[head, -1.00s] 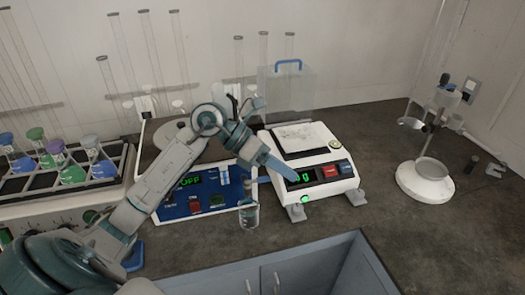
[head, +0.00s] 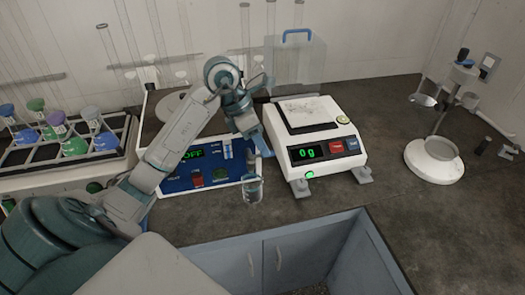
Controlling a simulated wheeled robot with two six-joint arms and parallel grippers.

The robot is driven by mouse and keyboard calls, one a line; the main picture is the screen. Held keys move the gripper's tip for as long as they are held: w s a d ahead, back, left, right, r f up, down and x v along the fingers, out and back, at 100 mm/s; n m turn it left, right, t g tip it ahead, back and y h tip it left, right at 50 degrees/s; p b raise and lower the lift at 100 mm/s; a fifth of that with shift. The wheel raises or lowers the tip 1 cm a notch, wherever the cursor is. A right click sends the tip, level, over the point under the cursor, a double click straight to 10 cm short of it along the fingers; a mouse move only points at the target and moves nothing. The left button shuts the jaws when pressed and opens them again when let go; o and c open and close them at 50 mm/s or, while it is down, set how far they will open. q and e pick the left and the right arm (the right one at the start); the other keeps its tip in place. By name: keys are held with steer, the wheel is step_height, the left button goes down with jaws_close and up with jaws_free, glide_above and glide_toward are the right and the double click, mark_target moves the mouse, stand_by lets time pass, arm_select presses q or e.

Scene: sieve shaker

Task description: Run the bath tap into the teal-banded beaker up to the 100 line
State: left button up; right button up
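The clear beaker (head: 253,191) stands upright on the bench, close in front of the right end of the bath's blue panel (head: 208,178). Its band and lines are too small to read, and I cannot tell whether it holds water. The bath's display reads OFF. The tap is not clear to me, as my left arm covers part of the bath. My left gripper (head: 257,140) hangs above and behind the beaker, at the panel's right end, apart from the beaker. I cannot tell whether its fingers are open. My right gripper is out of view.
A balance (head: 312,148) reading 0 g stands right of the bath, with a clear blue-handled cover (head: 298,68) behind. A rack (head: 68,160) of coloured-capped flasks is at left. A white-based stand (head: 434,162) is at right. Bench is clear between balance and stand.

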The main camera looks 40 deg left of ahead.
arm_select(q)
steer(key=shift+x, duration=0.8)
jaws_close()
